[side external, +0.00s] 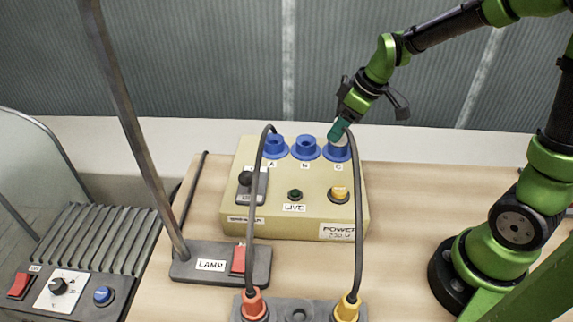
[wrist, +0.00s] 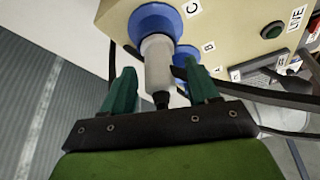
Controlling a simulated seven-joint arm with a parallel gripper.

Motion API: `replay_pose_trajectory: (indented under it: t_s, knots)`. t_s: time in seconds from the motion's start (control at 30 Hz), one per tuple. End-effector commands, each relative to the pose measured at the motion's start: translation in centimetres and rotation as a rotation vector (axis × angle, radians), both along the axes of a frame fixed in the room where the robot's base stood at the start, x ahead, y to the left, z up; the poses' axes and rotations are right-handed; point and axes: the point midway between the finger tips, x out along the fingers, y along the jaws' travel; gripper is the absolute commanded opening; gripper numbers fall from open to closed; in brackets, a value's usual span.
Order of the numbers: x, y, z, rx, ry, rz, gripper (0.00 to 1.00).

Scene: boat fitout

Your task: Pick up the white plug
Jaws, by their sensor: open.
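The white plug (wrist: 157,50) sits in the blue socket marked C (wrist: 155,20) on the beige power box; it also shows as a pale cylinder with a black cable end toward my wrist. My gripper (wrist: 159,70) is open, with one green finger on each side of the plug; I cannot tell if either touches it. In the side view my gripper (side external: 338,131) is above socket C (side external: 337,149), at the right of the row, and its green finger mostly hides the plug.
The beige power box (side external: 285,215) has blue sockets A (side external: 275,147) and B (side external: 306,148). Dark cables arch over its front to an orange plug (side external: 254,304) and a yellow plug (side external: 347,308). A lamp base (side external: 210,264) with a slanted pole stands left. Bare wooden tabletop (side external: 405,215) lies right.

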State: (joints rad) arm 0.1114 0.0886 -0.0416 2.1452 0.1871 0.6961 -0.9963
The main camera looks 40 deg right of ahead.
Motion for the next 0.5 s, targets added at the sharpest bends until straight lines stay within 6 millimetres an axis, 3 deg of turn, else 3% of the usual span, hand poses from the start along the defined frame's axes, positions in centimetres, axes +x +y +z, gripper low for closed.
replay_pose_trajectory:
  t_s: [0.3,0.5]
  knots:
    - [0.19,0.09,-0.52,0.0,-0.001,0.0,0.58]
    - [0.19,0.07,-0.5,0.0,-0.001,0.0,0.27]
